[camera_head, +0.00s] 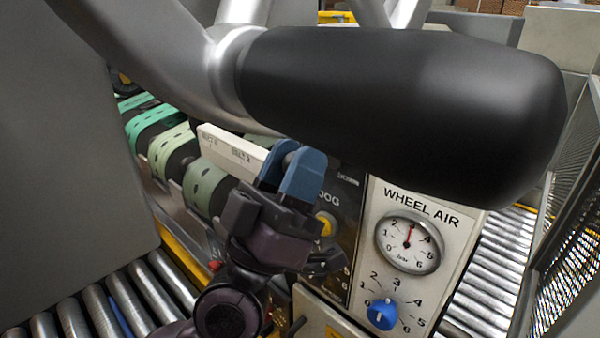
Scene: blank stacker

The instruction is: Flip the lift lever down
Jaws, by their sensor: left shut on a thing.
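My left gripper (292,176) is dark with blue fingertips. It points up in front of the control panel (362,262), just below a large black cylinder. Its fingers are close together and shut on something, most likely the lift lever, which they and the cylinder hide. I cannot make out the lever or its position. A small, hard-to-read label (347,180) shows just right of the fingertips, above the JOG marking. My right gripper is not in view.
The large black cylinder (400,105) on silver tubing fills the upper middle, close to the camera. The panel has a WHEEL AIR gauge (408,244) and a blue knob (382,314). Green-banded rolls (205,185) lie behind. Rollers run at lower left (120,295) and right (492,265), beside a mesh guard (575,250).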

